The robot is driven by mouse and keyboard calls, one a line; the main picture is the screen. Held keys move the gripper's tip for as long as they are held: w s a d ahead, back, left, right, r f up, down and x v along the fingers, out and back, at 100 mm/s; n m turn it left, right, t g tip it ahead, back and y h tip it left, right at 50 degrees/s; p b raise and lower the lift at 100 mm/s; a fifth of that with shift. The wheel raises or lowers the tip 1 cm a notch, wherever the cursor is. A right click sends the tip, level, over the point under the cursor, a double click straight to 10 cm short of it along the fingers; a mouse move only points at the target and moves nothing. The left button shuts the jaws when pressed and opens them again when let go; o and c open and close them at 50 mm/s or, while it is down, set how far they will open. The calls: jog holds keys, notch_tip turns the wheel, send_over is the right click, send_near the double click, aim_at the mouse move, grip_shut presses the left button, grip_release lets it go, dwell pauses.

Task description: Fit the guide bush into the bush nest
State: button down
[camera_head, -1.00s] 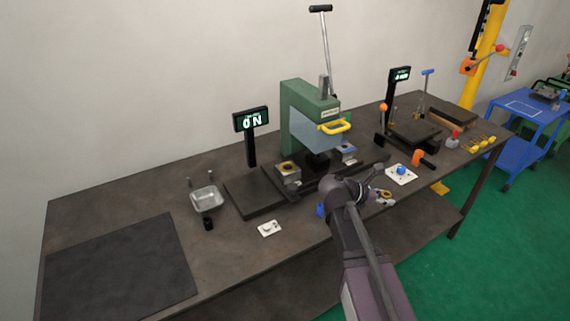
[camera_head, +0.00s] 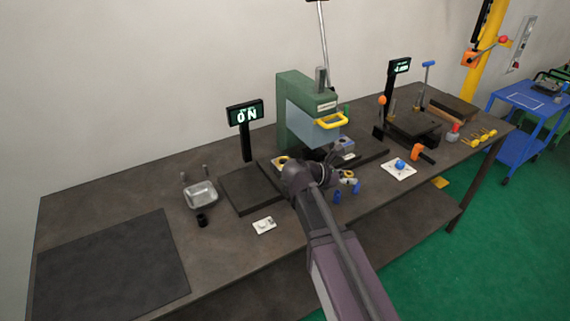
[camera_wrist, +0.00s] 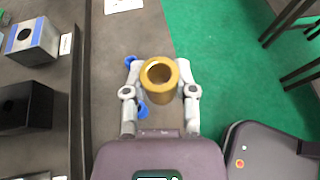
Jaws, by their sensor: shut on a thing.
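The guide bush (camera_wrist: 161,78), a gold ring-shaped sleeve, is between the fingers of my gripper (camera_wrist: 160,88), which is shut on it. Its bore faces the wrist camera. In the head view the bush (camera_head: 347,174) shows small beyond my wrist, with my gripper (camera_head: 346,178) partly hidden. A grey block (camera_wrist: 31,42) with a blue band and a round hole is at upper left of the wrist view, apart from the bush. It looks like the bush nest, but I cannot be sure; a similar block (camera_head: 344,146) stands beside the press in the head view.
A dark block (camera_wrist: 24,107) with a hole is left in the wrist view. The green press (camera_head: 296,110) stands behind my wrist. Blue pieces (camera_head: 337,196) show near my gripper. A white plate (camera_head: 399,170) with a blue knob lies to the right. The front left mat (camera_head: 110,265) is clear.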

jog(key=shift+w+a, duration=0.15)
jog(key=shift+a, duration=0.3)
jog(key=s+a+r+n+t+y+p, duration=0.1)
jog(key=a+n+t, duration=0.1)
jog(key=a, duration=1)
jog(key=s+a+n+t+y, duration=0.2)
jog(key=a+n, duration=0.1)
jog(key=a, duration=1)
jog(key=shift+a+r+t+p, duration=0.3)
jog(key=shift+r+t+p, duration=0.05)
jog(key=shift+t, duration=0.05)
jog(key=w+d, duration=0.2)
jog(key=w, duration=0.2)
jog(key=w+d+f+b, duration=0.1)
jog(key=w, duration=0.4)
jog(key=w+d, duration=0.2)
jog(key=w, duration=0.2)
jog(key=shift+w+d+f, duration=0.2)
jog(key=shift+w+d, duration=0.1)
jog(key=shift+d, duration=0.05)
jog(key=shift+w, duration=0.1)
